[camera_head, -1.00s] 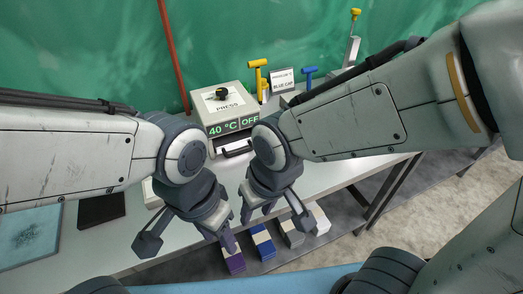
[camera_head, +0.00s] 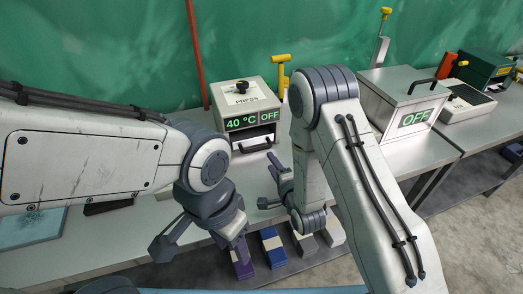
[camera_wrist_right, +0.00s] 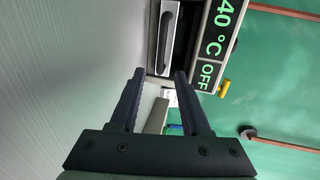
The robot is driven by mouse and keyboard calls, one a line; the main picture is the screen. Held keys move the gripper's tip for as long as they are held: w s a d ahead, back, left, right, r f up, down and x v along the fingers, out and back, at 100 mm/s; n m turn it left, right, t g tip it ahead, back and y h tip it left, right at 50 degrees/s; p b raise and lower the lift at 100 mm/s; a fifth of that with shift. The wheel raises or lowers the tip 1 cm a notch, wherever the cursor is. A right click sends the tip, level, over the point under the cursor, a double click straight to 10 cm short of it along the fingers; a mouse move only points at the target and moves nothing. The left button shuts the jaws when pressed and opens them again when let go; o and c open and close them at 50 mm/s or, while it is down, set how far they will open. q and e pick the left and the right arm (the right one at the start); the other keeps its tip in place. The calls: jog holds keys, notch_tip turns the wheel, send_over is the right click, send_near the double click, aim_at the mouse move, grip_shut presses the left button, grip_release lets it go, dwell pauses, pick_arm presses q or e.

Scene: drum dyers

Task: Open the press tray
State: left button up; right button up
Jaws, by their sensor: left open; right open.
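The press (camera_head: 244,97) is a pale box with a black knob on top and a green display reading 40 °C and OFF. Its tray front with a dark handle (camera_head: 257,144) sits low, below the display. In the right wrist view the tray handle (camera_wrist_right: 168,38) lies just beyond my fingertips, beside a dark slot. My right gripper (camera_head: 268,184) is open and empty, in front of the press and apart from the handle; it also shows in the right wrist view (camera_wrist_right: 158,76). My left gripper (camera_head: 202,248) is open and empty, lower left over the table's front edge.
A yellow T-handled lever (camera_head: 281,66) stands right behind the press. A lidded metal box (camera_head: 400,100) showing OFF is to the right, past my right arm. Coloured blocks (camera_head: 272,247) lie below the table's front edge. A dark plate and blue sheet (camera_head: 30,228) lie left.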

aim_at(262, 147)
jog(key=p+x, duration=0.2)
jog(key=x, duration=0.6)
jog(key=shift+w+a, duration=0.1)
jog(key=shift+w, duration=0.3)
jog(key=shift+w+a+f+p, duration=0.1)
jog(key=shift+w+p, duration=0.05)
jog(key=shift+w, duration=0.2)
jog(key=shift+w+a+f+p, duration=0.1)
jog(key=shift+w+a+p, duration=0.05)
jog(key=shift+w, duration=0.2)
jog(key=shift+c, duration=0.4)
grip_shut()
